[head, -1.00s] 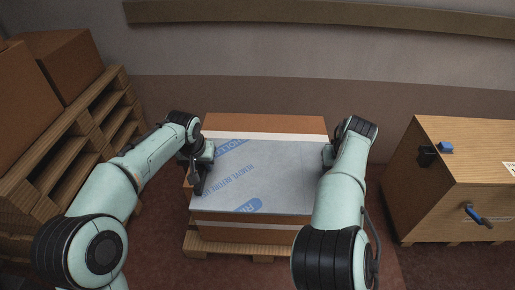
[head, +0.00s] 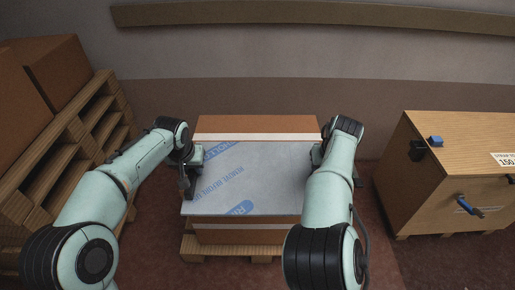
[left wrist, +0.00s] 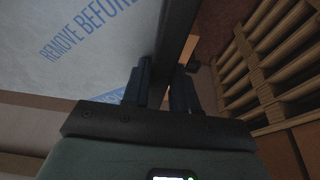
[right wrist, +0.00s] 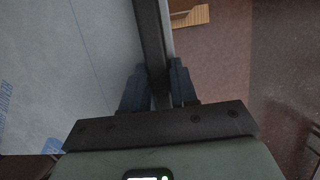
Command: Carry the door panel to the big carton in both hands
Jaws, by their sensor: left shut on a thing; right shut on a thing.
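The door panel (head: 250,180) is a flat grey sheet with blue film print, held level over the big carton (head: 262,124). The carton is brown with a white band and shows behind and below the panel. My left gripper (head: 190,170) is shut on the panel's left edge; in the left wrist view its fingers (left wrist: 163,92) straddle a dark rim. My right gripper (right wrist: 160,88) is shut on the panel's right edge, also on a dark rim; in the head view my right arm partly hides it. Whether the panel touches the carton top cannot be told.
The carton stands on a wooden pallet (head: 232,252). Stacked pallets (head: 75,150) with brown boxes (head: 50,72) stand at left. A wooden crate (head: 450,150) with blue and black latches stands at right. A wall with a wooden rail (head: 300,22) closes the back.

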